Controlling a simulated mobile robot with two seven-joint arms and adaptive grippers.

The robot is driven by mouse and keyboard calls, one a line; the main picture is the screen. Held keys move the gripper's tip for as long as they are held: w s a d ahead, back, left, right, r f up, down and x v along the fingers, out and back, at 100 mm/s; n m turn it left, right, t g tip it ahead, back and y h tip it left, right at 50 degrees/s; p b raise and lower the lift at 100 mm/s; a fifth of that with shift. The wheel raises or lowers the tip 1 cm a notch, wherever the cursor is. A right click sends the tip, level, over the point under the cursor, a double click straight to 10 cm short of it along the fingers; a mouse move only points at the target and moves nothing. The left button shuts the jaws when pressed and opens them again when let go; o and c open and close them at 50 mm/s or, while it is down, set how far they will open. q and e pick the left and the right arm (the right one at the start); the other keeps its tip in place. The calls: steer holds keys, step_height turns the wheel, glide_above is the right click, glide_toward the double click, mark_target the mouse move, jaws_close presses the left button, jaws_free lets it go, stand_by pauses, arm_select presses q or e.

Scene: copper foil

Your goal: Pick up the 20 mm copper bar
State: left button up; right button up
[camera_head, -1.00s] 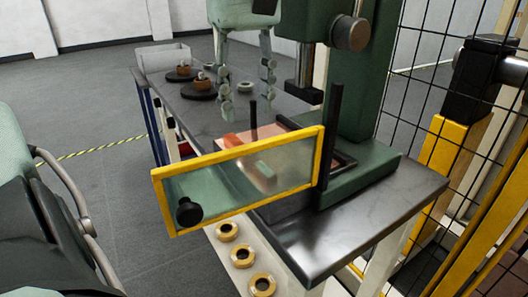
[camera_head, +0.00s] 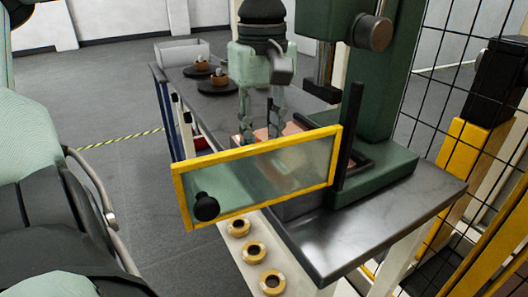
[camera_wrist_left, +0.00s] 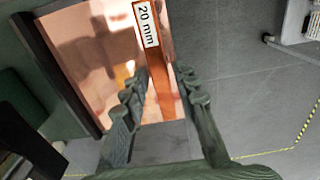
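The copper bar (camera_wrist_left: 150,45) carries a white "20 mm" label and shows orange-brown in the left wrist view. It lies at the edge of a shiny copper sheet (camera_wrist_left: 95,50), which also shows behind the guard in the head view (camera_head: 292,128). My left gripper (camera_head: 260,132) points down behind the yellow-framed guard. In the left wrist view my left gripper (camera_wrist_left: 148,80) is open, its fingers on either side of the bar's near end, with no clear contact. In the head view the bar is largely hidden by the gripper and guard. My right gripper is not in view.
The clear guard (camera_head: 255,178) with a yellow frame and black knob stands before the green press (camera_head: 375,165). Several brass rings (camera_head: 253,252) sit below the bench front. A grey bin (camera_head: 182,50) and dark round stands (camera_head: 218,85) are at the back. Wire fencing is on the right.

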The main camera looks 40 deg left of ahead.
arm_select(q)
jaws_close()
steer(key=shift+r, duration=0.1)
